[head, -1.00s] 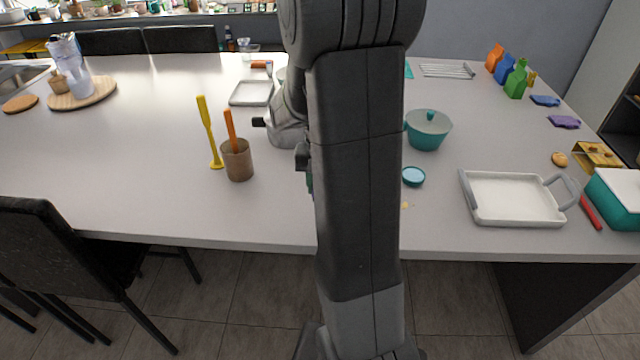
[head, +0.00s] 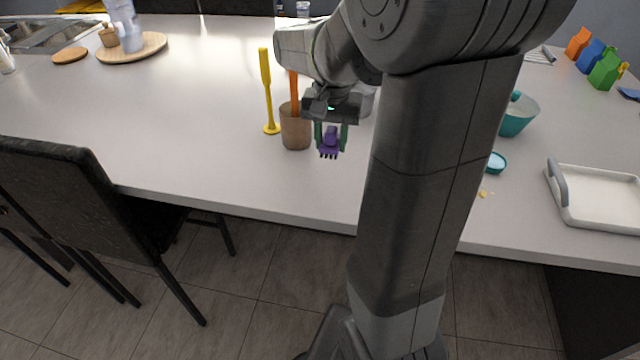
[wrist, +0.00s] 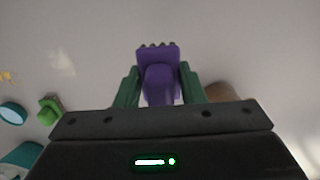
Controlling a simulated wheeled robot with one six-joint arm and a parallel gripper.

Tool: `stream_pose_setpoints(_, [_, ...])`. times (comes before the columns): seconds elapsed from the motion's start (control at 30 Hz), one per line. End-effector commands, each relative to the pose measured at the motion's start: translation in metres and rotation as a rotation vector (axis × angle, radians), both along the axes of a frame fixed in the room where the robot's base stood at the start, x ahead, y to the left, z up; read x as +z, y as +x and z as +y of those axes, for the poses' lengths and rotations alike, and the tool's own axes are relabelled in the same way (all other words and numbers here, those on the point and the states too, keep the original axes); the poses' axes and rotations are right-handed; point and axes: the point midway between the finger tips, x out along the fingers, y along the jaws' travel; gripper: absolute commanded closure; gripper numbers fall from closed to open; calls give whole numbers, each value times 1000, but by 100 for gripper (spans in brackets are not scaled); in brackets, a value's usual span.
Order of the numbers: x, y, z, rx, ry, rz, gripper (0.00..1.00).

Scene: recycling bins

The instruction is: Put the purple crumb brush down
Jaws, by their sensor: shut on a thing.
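The purple crumb brush (head: 330,143) is between the fingers of my gripper (head: 331,135) in the head view, with its toothed edge hanging down. In the wrist view the brush (wrist: 160,78) sits between the two green fingers of my gripper (wrist: 160,88), which are shut on it. The counter (head: 230,175) lies below. I cannot tell for sure whether the brush touches the counter.
A brown cup (head: 295,133) with an orange-handled tool stands just left of my gripper. A yellow upright tool (head: 267,95) stands further left. A teal lid (head: 496,162), teal bowl (head: 518,117) and white tray (head: 600,197) are to the right. The counter's front left is clear.

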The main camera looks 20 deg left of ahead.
Motion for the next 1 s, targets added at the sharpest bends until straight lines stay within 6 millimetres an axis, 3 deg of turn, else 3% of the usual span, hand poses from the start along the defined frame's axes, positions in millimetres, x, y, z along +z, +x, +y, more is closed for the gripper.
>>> stream_pose_setpoints(0.3, [-48,-4,1,1,-4,3,89])
stream_pose_setpoints(0.7, [-95,-3,1,1,-3,2,89])
stream_pose_setpoints(1.0, [-98,-3,2,1,0,0,89])
